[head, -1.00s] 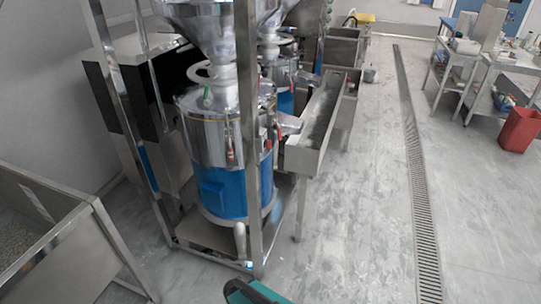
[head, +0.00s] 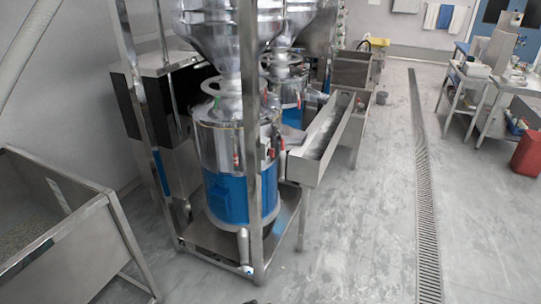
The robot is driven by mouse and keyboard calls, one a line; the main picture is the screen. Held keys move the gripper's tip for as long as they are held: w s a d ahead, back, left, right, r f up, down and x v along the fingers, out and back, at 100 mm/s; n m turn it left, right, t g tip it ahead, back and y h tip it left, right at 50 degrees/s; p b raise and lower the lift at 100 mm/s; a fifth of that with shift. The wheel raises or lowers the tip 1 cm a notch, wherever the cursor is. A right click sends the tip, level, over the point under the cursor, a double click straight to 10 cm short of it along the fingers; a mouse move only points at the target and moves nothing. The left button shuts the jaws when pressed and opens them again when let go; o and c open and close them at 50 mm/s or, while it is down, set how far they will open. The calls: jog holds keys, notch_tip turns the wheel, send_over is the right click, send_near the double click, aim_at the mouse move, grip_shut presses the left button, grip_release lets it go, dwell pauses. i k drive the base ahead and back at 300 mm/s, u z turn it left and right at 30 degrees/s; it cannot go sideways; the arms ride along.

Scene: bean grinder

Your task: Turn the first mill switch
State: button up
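The first mill (head: 222,148) stands at the centre left, a steel drum on a blue motor body (head: 226,198) under a large steel hopper (head: 232,35). It sits inside a steel frame (head: 248,190) whose front post crosses it. Small red-handled parts (head: 237,160) show on the drum's front. I cannot make out which part is the mill switch. A second mill (head: 291,92) stands behind it, partly hidden. My gripper is not in view.
A steel trough (head: 322,140) sticks out to the right of the mills. A steel bin (head: 60,215) stands at the left front. A floor drain (head: 424,180) runs along the right. A red bin (head: 527,152) stands by tables at far right. The middle floor is clear.

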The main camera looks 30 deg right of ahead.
aim_at(270, 152)
jog(key=z, duration=0.75)
jog(key=i, duration=1)
jog(key=z, duration=0.9)
jog(key=k, duration=0.15)
jog(key=u, duration=2.75)
